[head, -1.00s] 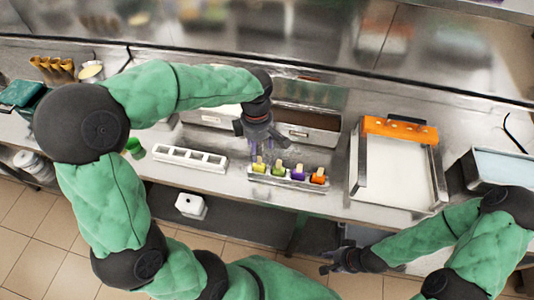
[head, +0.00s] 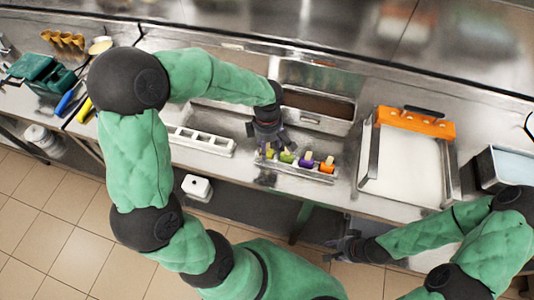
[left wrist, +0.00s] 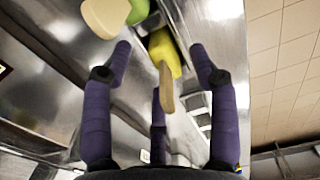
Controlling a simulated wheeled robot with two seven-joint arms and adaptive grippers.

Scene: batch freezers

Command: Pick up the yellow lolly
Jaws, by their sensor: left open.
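The yellow lolly (left wrist: 164,48) stands in a metal holder (head: 300,178) with its pale stick (left wrist: 166,90) up. In the left wrist view the stick lies between the spread purple fingers of my left gripper (left wrist: 165,75). The fingers are open and not closed on it. In the head view my left gripper (head: 268,150) is over the left end of the holder and partly hides the yellow lolly (head: 269,153). A green lolly (head: 286,157), a purple lolly (head: 306,161) and an orange lolly (head: 327,165) stand to its right. My right gripper (head: 342,248) is at the counter's front edge, fingers spread and empty.
A white mould (head: 203,141) with several cells lies left of the holder. A metal bin (head: 318,105) is sunk in the counter behind it. A tray with an orange scraper (head: 415,122) is at the right. A green container (head: 45,75) stands far left.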

